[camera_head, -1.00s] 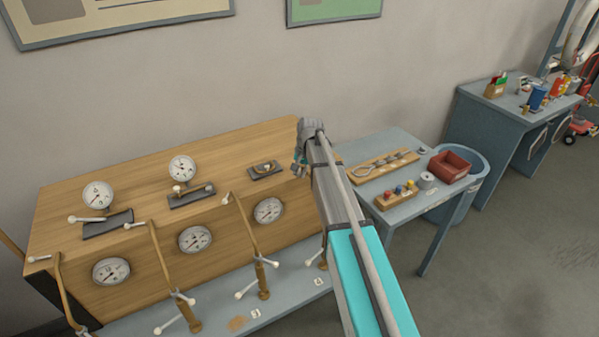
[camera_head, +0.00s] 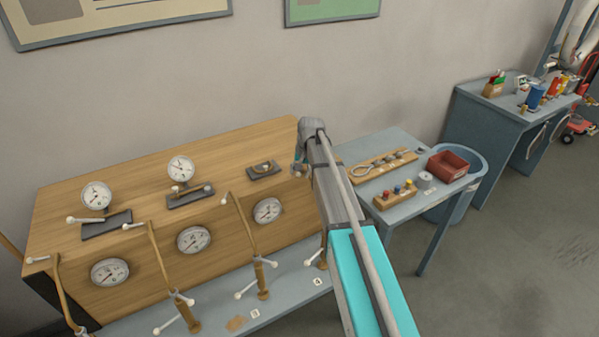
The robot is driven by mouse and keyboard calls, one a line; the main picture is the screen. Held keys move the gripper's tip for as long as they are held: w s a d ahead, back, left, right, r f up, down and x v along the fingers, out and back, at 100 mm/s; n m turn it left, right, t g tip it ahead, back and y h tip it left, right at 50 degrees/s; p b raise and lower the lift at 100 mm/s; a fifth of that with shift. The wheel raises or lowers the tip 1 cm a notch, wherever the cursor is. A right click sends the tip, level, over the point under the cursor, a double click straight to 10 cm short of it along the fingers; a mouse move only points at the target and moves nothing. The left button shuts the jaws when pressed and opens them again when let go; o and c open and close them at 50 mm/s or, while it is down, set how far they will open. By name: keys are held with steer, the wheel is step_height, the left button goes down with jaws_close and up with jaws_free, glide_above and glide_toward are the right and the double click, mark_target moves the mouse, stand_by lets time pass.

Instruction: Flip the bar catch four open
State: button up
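The wooden breathing-set panel (camera_head: 130,185) stands at the left and carries dark plates with bar-like parts and pale knobs. One dark plate (camera_head: 107,225) is at the left, another (camera_head: 190,197) is in the middle, and a third (camera_head: 264,171) with a brass-coloured part is near the right end. A small label 4 (camera_head: 318,282) lies on the grey ledge at the panel's foot. I cannot tell which part is bar catch four; my arm covers the panel's right end. My gripper (camera_head: 299,169) is at the panel's upper right edge, small and partly hidden by my wrist, its fingers unclear.
Open floor (camera_head: 490,260) lies at the lower right.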

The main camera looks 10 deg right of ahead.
steer(key=shift+a+m, duration=0.15)
steer(key=shift+m, duration=0.25)
steer(key=shift+a, duration=0.1)
steer(key=shift+r+m+p, duration=0.3)
steer(key=shift+r+p, duration=0.05)
step_height(320, 180, up, 13)
steer(key=s+d+p, duration=0.1)
steer(key=d+p, duration=0.1)
steer(key=p, duration=1.1)
steer(key=s+f+n+b, duration=0.2)
steer(key=s+f+b, duration=0.3)
steer(key=s, duration=0.4)
steer(key=s+a+f+n+h+b, duration=0.1)
steer(key=s+f+n+b, duration=0.1)
steer(key=s+f+b, duration=0.4)
steer(key=s+a+f+n+h+b, duration=0.1)
steer(key=s+f+b, duration=0.4)
steer(key=s, duration=0.9)
steer(key=shift+s+f+n+g+b, duration=0.2)
steer(key=shift+f+n+g+b, duration=0.2)
steer(key=shift+f, duration=0.1)
stand_by(0.9)
